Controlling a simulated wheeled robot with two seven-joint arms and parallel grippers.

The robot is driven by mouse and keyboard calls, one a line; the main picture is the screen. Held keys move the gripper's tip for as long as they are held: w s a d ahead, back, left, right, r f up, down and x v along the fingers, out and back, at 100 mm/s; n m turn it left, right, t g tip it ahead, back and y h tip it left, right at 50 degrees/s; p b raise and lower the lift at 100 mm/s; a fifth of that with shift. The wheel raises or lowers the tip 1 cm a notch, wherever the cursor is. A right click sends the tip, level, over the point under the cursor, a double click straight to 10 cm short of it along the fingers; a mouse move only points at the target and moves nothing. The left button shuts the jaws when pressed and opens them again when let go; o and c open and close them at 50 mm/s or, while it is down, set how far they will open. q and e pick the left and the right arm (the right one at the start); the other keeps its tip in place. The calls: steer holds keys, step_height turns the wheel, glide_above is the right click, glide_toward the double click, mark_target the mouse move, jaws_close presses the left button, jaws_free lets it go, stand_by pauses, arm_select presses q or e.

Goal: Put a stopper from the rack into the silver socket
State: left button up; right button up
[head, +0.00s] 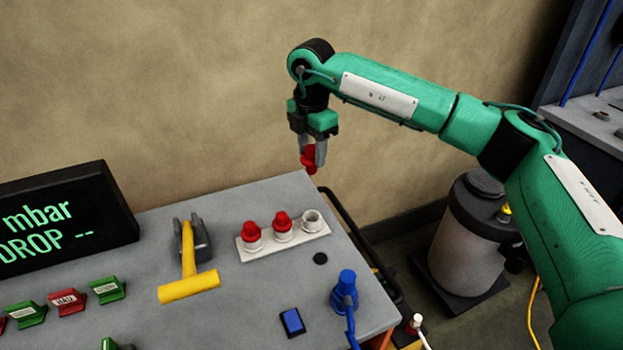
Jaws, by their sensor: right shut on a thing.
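My right gripper (313,150) is shut on a red stopper (308,160) and holds it in the air above the table's back right edge. The white rack (266,243) lies below it on the table. Two red stoppers, the left one (251,231) and the middle one (282,221), sit upright in the rack. The rack's right place (312,220) is an empty white ring. I see no clearly silver socket; a small dark round spot (320,258) lies on the table in front of the rack. My left gripper is not in view.
A yellow T-handle (188,285) stands left of the rack. A blue fitting with a hose (345,290) and a blue button (292,321) are at the front right. A black display (65,222) and green and red clips (67,301) are at left. A drum (465,245) stands beyond the table.

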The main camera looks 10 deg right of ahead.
mark_target(312, 147)
steer(key=shift+r+p, duration=0.45)
steer(key=shift+r, duration=2.25)
